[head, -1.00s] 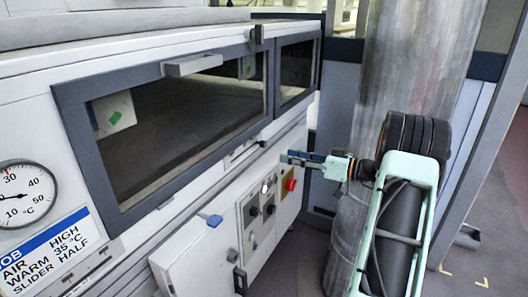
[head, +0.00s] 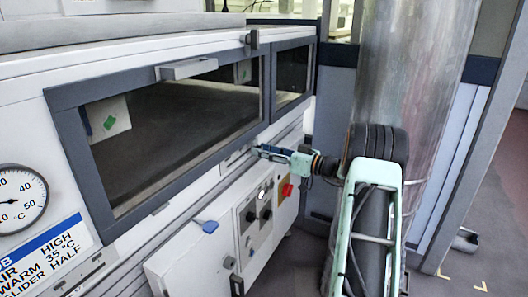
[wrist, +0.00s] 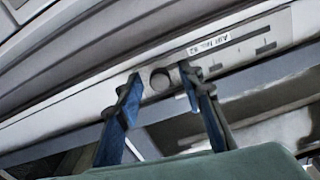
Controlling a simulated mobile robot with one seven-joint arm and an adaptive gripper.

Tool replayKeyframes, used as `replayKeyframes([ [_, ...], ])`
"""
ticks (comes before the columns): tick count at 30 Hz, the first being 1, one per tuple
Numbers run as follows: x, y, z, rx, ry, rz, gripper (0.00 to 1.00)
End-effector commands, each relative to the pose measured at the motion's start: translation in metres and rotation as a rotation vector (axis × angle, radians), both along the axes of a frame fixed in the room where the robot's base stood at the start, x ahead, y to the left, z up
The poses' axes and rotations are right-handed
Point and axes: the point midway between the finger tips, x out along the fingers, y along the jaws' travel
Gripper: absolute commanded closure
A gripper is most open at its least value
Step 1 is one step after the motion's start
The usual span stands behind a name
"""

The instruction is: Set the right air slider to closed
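The right air slider (head: 236,157) is a pale strip on the machine front below the window. In the wrist view its round dark knob (wrist: 160,80) sits left of a white label (wrist: 209,45) that seems to read "AIR No." and a number. Dark marks of different lengths lie right of the label. My gripper (head: 257,151) points at the strip from the right. In the wrist view my gripper (wrist: 160,74) is open, one blue finger on each side of the knob. I cannot tell whether either finger touches it.
A control box (head: 254,219) with dark knobs and a red button (head: 287,190) stands below my gripper. A sign (head: 40,252) and a dial gauge (head: 18,200) are at left. A metal cylinder (head: 415,80) stands behind my arm.

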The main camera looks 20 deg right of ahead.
Motion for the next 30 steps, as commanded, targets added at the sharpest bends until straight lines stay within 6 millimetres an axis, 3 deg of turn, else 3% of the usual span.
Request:
replayKeyframes([
  [6, 0.0002, 0.0001, -0.0001, 0.000, 0.000, 0.000, 0.65],
  [16, 0.0000, 0.0000, -0.0002, -0.001, 0.001, 0.000, 1.00],
  [30, -0.0042, 0.0045, -0.0032, -0.001, 0.000, -0.001, 1.00],
])
